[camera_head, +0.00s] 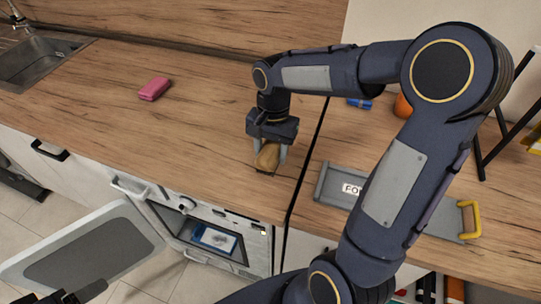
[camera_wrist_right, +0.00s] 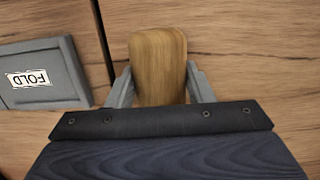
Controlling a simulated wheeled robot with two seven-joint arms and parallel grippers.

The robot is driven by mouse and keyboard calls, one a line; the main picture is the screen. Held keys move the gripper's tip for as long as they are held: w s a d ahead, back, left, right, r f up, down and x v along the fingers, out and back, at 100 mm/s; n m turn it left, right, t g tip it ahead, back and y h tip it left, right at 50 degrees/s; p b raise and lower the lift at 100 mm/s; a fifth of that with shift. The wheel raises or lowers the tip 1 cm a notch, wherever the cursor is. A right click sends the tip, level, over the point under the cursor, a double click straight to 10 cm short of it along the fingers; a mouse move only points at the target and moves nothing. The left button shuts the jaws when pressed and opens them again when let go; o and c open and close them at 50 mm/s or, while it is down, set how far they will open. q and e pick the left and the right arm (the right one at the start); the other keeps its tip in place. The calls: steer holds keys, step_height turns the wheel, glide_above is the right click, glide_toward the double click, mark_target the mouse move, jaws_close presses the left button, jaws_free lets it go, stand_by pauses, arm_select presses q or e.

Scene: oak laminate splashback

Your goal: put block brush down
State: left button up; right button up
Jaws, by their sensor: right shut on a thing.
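The block brush (camera_head: 267,156) has a tan wooden body and is between the fingers of my right gripper (camera_head: 269,160), low over the oak counter near its front edge. In the right wrist view the wooden brush (camera_wrist_right: 158,65) stands between the two grey fingers of the right gripper (camera_wrist_right: 160,85), which is shut on it. I cannot tell whether the underside of the brush touches the counter, and its bristles are hidden. A dark part at the lower left of the head view may belong to my left arm; its fingers are not clearly visible.
A pink block (camera_head: 154,89) lies left on the counter (camera_head: 205,120). A grey tray labelled FOLD (camera_head: 335,184) with a yellow handle (camera_head: 469,219) lies right, beyond a dark gap. The sink (camera_head: 38,62) is far left. An appliance door (camera_head: 88,252) hangs open below.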

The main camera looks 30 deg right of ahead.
steer(key=shift+w+d+f, duration=0.2)
steer(key=shift+w+f, duration=0.2)
steer(key=shift+f, duration=0.2)
steer(key=shift+w+f, duration=0.1)
steer(key=shift+f, duration=1.55)
steer(key=shift+f, duration=0.1)
steer(key=shift+f, duration=0.15)
steer(key=o, duration=0.9)
